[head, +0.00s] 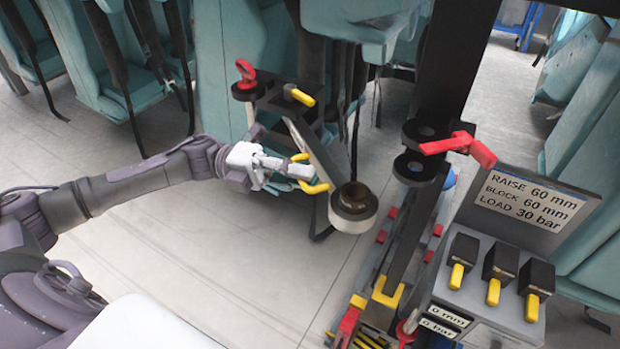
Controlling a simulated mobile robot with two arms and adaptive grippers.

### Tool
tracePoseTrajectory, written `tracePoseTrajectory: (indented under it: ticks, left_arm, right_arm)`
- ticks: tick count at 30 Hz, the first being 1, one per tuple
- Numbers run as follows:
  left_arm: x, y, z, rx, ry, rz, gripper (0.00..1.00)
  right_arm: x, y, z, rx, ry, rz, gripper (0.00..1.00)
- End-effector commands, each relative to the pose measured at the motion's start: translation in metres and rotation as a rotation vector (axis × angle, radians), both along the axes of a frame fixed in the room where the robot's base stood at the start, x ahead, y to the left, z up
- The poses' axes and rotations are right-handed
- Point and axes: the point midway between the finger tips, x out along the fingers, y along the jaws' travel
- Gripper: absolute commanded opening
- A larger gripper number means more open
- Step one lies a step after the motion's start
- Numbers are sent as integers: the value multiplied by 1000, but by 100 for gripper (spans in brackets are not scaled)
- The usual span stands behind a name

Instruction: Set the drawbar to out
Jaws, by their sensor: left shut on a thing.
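The drawbar (318,150) is a grey bar with a round ring (354,206) at its near end, and it points down and to the right from between the teal seats. A yellow handle (318,188) sticks out on its left side near the ring. My left gripper (305,175) reaches in from the left and is shut on the yellow handle. The fingers hide part of the handle. My right gripper is not in view.
A black post with a red lever (460,147) stands right of the ring. A control box (485,290) with several yellow-tipped levers and a sign (530,200) stands at the lower right. Another yellow handle (302,97) and a red pin (246,74) sit behind. Floor at left is clear.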

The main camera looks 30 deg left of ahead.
Motion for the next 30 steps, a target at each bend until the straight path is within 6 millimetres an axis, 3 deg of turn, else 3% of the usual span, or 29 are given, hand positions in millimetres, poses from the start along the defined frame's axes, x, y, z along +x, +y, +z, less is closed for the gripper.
tracePoseTrajectory:
  ticks: [20, 21, 25, 30]
  left_arm:
    - [-3, 5, -1, 1, 1, -35, 0]
    - [-3, 5, -1, 1, 1, -35, 13]
    - [-3, 5, 0, 1, 1, -35, 34]
    - [-3, 5, 0, 0, 1, -36, 37]
  right_arm:
    - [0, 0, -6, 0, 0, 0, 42]
    - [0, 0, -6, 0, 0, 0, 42]
    - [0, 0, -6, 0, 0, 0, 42]
    - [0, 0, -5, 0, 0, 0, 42]
